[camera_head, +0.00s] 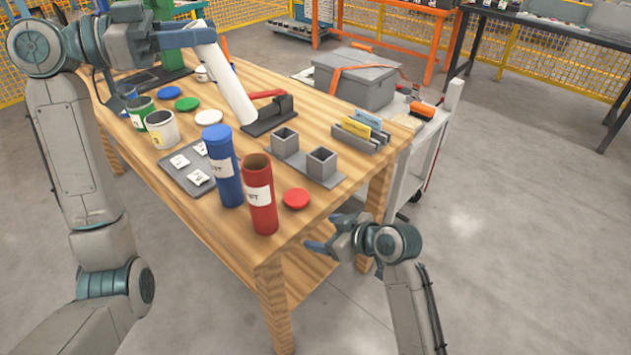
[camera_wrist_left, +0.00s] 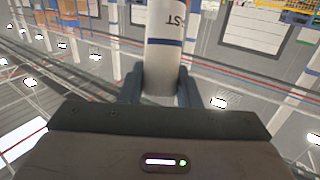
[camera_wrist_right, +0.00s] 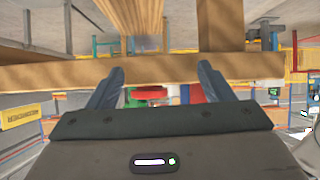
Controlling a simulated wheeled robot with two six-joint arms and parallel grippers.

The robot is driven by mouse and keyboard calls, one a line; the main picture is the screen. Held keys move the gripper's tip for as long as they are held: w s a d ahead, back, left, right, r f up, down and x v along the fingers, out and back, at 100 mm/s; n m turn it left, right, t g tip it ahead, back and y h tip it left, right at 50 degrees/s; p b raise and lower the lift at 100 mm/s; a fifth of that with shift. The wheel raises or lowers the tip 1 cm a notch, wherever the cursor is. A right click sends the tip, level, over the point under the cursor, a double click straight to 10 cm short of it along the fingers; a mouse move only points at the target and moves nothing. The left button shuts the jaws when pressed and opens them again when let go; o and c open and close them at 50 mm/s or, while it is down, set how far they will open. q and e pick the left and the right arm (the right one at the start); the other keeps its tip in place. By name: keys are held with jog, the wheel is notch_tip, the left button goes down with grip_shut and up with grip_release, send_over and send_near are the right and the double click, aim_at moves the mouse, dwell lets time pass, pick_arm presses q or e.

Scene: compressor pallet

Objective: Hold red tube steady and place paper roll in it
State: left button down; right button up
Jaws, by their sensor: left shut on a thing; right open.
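The red tube (camera_head: 262,208) stands upright near the table's front corner, its open top facing up and its inside dark. My left gripper (camera_head: 200,32) is shut on the white paper roll (camera_head: 232,92) and holds it tilted above the table, behind the tubes. The left wrist view shows the roll (camera_wrist_left: 164,45) between the fingers, with blue bands and printed letters. My right gripper (camera_head: 318,246) is open and empty beyond the table's front edge, right of the red tube and apart from it. The right wrist view shows its spread fingers (camera_wrist_right: 161,72) facing the table edge.
A capped blue tube (camera_head: 224,178) stands close left of the red tube. A red lid (camera_head: 296,198) lies to its right. A grey holder with two square sockets (camera_head: 305,166), a black stand (camera_head: 268,118), paint cans (camera_head: 162,130) and a label tray (camera_head: 180,172) are nearby.

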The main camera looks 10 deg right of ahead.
aim_at(273, 204)
pick_arm(q)
jog(key=shift+d, duration=0.1)
pick_arm(e)
jog(key=s+a+r+n+y, duration=0.2)
jog(key=a+r+n+y, duration=0.15)
jog(key=r+y, duration=0.5)
jog(key=x, duration=1.1)
jog(key=shift+w+a+r, duration=0.1)
jog(key=shift+w+a, duration=0.05)
jog(key=shift+w, duration=0.15)
